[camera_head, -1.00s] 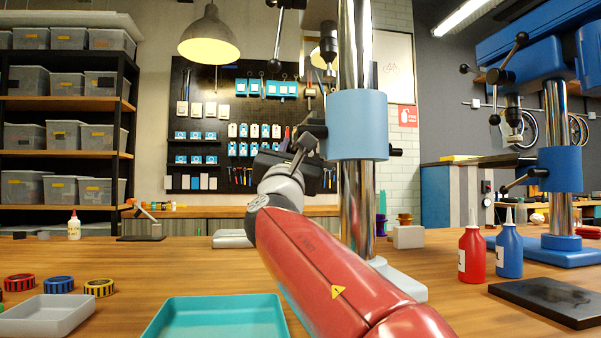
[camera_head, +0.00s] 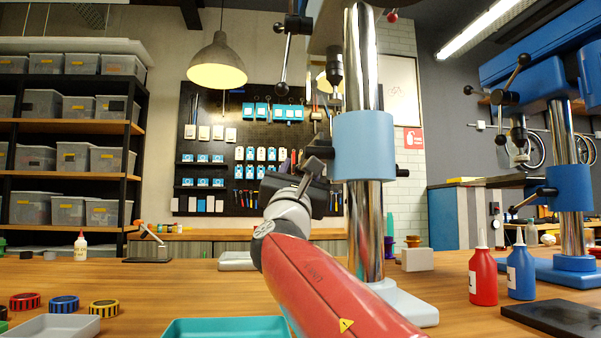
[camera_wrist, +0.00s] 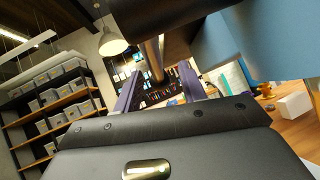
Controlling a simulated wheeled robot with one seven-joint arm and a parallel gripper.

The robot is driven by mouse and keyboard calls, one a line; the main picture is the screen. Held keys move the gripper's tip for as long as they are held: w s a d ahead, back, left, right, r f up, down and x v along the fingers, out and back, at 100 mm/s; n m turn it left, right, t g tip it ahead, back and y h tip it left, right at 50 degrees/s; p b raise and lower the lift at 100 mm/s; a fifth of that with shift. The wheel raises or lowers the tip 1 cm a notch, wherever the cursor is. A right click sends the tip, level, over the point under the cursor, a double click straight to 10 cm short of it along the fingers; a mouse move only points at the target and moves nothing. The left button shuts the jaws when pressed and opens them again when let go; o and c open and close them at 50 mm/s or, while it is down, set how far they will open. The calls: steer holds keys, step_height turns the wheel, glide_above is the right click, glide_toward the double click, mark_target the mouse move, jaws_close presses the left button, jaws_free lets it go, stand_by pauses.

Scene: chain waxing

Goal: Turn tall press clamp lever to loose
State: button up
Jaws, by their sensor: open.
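The tall press has a steel column (camera_head: 362,60) with a light blue collar (camera_head: 364,146) around it. The collar also fills the upper right of the wrist view (camera_wrist: 270,40). A dark clamp lever (camera_head: 318,145) sticks out on the collar's left side. In the wrist view, a metallic lever rod (camera_wrist: 154,60) shows between the fingers, below a dark cylinder. My gripper (camera_head: 312,178) is just left of the collar at the lever. Its two purple-grey fingers are apart in the wrist view (camera_wrist: 158,88). I cannot tell whether either finger touches the lever.
The press's white base (camera_head: 405,303) stands on the wooden bench. A teal tray (camera_head: 228,328) and grey tray (camera_head: 55,325) lie in front. Red (camera_head: 483,278) and blue (camera_head: 521,272) bottles stand right, near a blue press (camera_head: 570,186).

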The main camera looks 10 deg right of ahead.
steer(key=b+v, duration=0.1)
steer(key=v, duration=0.2)
steer(key=shift+s+a+f, duration=0.1)
steer(key=shift+s+f, duration=0.05)
steer(key=shift+f, duration=0.15)
steer(key=s+a, duration=0.4)
steer(key=s, duration=0.8)
steer(key=shift+b, duration=0.45)
steer(key=shift+f, duration=0.1)
steer(key=shift+w+d+f+n, duration=0.1)
steer(key=shift+d+n, duration=0.05)
steer(key=shift+n, duration=0.15)
steer(key=shift+c, duration=1.4)
steer(key=w+d+f+n+y, duration=0.1)
steer(key=y, duration=0.1)
steer(key=w+d+f+n+y, duration=0.1)
steer(key=f+y, duration=0.1)
steer(key=w+d+f+n+g+y, duration=0.1)
steer(key=n, duration=0.1)
steer(key=shift+d+f+y, duration=0.15)
steer(key=shift+d+y, duration=0.15)
steer(key=shift+y, duration=0.1)
jaws_close()
steer(key=p+x, duration=0.2)
steer(key=x, duration=0.7)
steer(key=shift+w+p, duration=0.3)
steer(key=shift+w, duration=0.1)
steer(key=shift+a+b, duration=0.15)
steer(key=shift+b, duration=0.25)
